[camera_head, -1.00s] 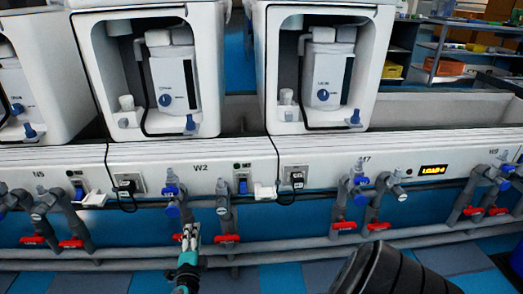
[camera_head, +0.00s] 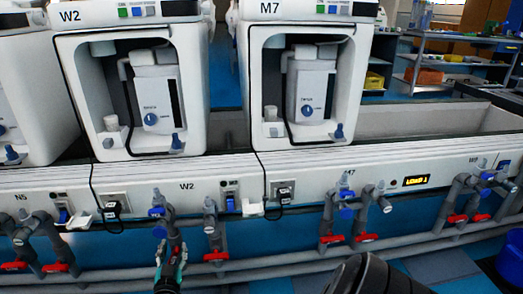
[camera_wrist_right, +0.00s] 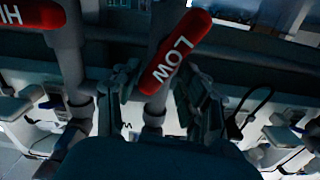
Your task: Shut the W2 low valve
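The W2 low valve has a red handle marked LOW (camera_wrist_right: 178,52). In the right wrist view it lies diagonally across its grey pipe. My right gripper (camera_wrist_right: 165,95) is open, with one finger on each side of the handle's lower end. Whether a finger touches the handle cannot be told. In the head view my right gripper (camera_head: 172,256) is in front of the left pipe under the W2 label (camera_head: 187,186) and hides the low handle. The red handle marked HI (camera_wrist_right: 30,14) is on the neighbouring pipe; it also shows in the head view (camera_head: 216,256). My left gripper is out of view.
Blue-knobbed fittings (camera_head: 157,212) sit just above the gripper. A long grey pipe (camera_head: 285,266) runs along the bench foot. The M7 valves' red handles (camera_head: 331,239) are to the right.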

